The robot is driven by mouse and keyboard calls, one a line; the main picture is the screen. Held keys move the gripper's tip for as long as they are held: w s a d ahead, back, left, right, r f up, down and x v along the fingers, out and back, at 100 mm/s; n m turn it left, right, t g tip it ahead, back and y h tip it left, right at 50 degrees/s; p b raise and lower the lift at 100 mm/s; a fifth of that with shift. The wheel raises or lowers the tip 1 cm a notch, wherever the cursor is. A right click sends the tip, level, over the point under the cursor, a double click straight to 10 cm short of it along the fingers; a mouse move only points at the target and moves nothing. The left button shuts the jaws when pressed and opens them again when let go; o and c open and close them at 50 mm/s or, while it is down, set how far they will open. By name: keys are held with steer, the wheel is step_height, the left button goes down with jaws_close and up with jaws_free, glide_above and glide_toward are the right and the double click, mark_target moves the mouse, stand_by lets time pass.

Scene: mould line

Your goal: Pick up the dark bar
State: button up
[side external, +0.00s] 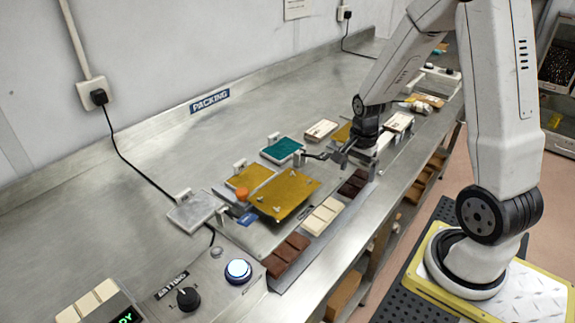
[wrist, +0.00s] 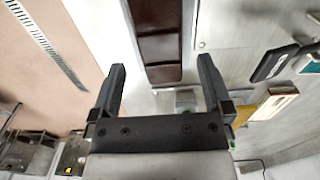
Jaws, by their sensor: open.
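The dark bar (side external: 354,183) lies on the steel bench near its front edge, the farthest of three segmented bars in a row. In the wrist view a dark brown bar (wrist: 158,45) runs up the picture, its near end showing between my fingertips. My gripper (side external: 338,156) is open and empty, close behind and above the dark bar in the side view. The wrist view shows both fingers (wrist: 162,65) apart, one to each side of the bar's line. I cannot tell the exact height gap.
A cream bar (side external: 323,216) and a brown bar (side external: 285,255) lie nearer in the same row. A yellow plate (side external: 284,194) stands beside them. A teal-filled mould (side external: 283,149) and a grey mould (side external: 195,211) sit behind. A control panel with a lit button (side external: 238,270) is in front.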

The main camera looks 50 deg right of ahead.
mark_target(355, 181)
steer(key=shift+f, duration=1.25)
steer(key=c, duration=1.2)
steer(key=shift+r, duration=0.15)
step_height(355, 181, up, 10)
steer(key=shift+w, duration=0.1)
